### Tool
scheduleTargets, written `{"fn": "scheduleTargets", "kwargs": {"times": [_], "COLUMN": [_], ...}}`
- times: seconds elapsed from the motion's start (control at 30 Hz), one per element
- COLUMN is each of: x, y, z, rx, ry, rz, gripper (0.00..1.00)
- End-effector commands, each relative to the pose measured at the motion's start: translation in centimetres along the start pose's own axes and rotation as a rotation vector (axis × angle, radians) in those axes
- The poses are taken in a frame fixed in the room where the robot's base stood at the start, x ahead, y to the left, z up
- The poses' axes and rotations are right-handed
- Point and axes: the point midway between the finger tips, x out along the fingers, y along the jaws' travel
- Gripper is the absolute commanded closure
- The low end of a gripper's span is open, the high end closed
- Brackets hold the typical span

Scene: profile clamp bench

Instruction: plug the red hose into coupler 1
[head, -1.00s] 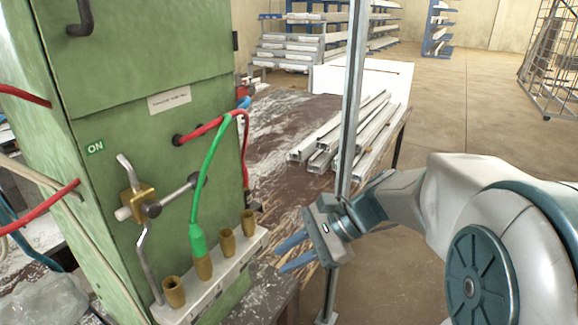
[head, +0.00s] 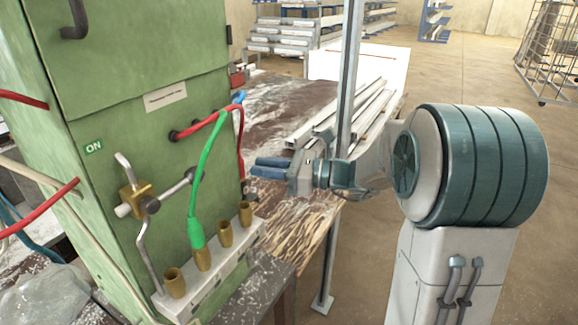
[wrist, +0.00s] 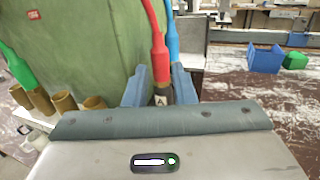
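The red hose (head: 208,122) leaves the green cabinet, arches over and hangs down at the cabinet's right edge. My gripper (head: 256,167) points left at this hanging end; in the wrist view my gripper (wrist: 160,88) is open, with one finger on each side of the plug and gaps visible. Brass couplers stand in a row on a pale rail (head: 215,283). The green hose (head: 198,190) sits in the second from the front; the others look empty. Their numbers are not readable.
A blue hose (wrist: 173,40) hangs close behind the red one. A valve handle (head: 137,200) and rod stick out of the cabinet above the couplers. A metal post (head: 350,80) and a bench with aluminium profiles (head: 365,112) stand behind my arm.

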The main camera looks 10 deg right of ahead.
Motion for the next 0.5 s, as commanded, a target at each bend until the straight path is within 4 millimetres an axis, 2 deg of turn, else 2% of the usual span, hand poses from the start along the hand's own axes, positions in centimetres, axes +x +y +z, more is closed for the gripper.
{"fn": "scheduleTargets", "kwargs": {"times": [0.1,0.23,0.5], "x": [2.4,4.3,6.1], "y": [0.1,0.1,0.1], "z": [0.2,0.1,0.0], "rx": [-0.001,0.000,-0.002], "ry": [0.000,0.001,0.001], "rz": [0.005,0.003,0.001], "gripper": [0.76,0.76,0.76]}}
